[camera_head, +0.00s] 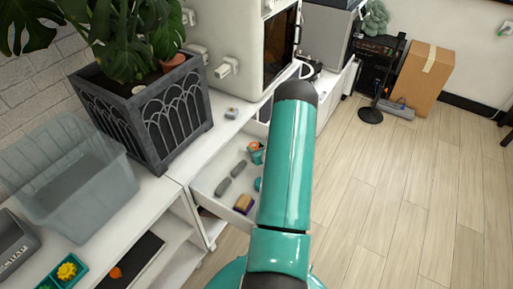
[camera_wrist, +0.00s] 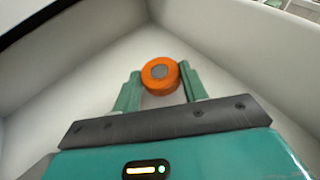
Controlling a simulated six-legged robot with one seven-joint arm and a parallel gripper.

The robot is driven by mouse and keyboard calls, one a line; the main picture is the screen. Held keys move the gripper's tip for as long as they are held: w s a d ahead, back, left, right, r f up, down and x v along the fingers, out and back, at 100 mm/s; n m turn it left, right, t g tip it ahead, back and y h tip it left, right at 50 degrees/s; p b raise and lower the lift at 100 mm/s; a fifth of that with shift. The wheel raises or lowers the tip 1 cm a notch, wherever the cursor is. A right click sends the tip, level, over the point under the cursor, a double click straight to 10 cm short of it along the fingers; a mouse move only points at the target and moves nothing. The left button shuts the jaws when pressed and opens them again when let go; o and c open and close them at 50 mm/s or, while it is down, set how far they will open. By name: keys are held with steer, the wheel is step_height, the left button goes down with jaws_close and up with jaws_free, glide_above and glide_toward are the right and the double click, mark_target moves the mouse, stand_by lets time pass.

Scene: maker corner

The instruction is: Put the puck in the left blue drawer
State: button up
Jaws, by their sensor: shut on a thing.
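The puck (camera_wrist: 161,76) is a short orange cylinder with a grey disc in its face, seen in the wrist view. My gripper (camera_wrist: 160,69) has its two teal fingers shut on the puck, one on each side. White walls and a bare white surface surround them, like the inside corner of a drawer or box. In the head view my arm covers much of the middle, and my gripper cannot be made out for sure. No drawer that is clearly blue shows in either view.
An open white drawer (camera_head: 207,184) holds small things, including grey pieces (camera_head: 232,178) and a small orange-and-teal item (camera_head: 255,150). A planter (camera_head: 165,125), a clear bin (camera_head: 70,190) and a teal tray (camera_head: 78,285) stand on the white counter.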

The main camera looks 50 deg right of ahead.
steer(key=shift+f, duration=0.5)
steer(key=o, duration=1.1)
steer(key=shift+c, duration=0.2)
